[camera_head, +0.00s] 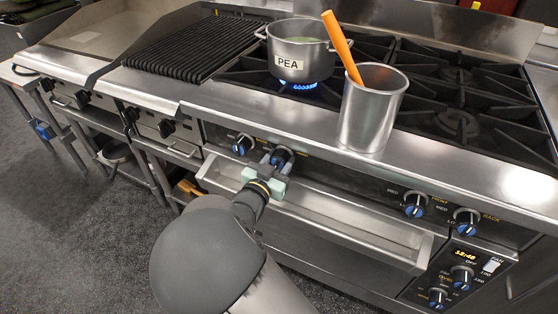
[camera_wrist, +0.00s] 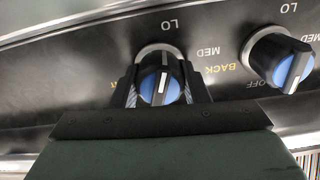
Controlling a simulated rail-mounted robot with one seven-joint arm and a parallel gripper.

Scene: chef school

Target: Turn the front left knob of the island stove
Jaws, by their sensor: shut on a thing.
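The island stove's front left knob (camera_head: 281,157) is blue-faced with a dark body and sits on the black control panel. My gripper (camera_head: 270,176) is shut on it. In the wrist view the gripped knob (camera_wrist: 160,86) sits between the two dark fingers, its white line nearly upright in the picture. Its label is mostly hidden by a finger. The back left knob (camera_head: 242,145) is just left of it, apart from my gripper. It is at the right of the wrist view (camera_wrist: 279,60), beside an upside-down BACK label.
A pot labelled PEA (camera_head: 298,50) stands over a lit blue flame (camera_head: 300,86). A metal canister (camera_head: 370,115) with an orange-handled utensil (camera_head: 343,47) stands on the front ledge. A long steel tray (camera_head: 340,215) juts out below the panel. Two more knobs (camera_head: 414,205) are right.

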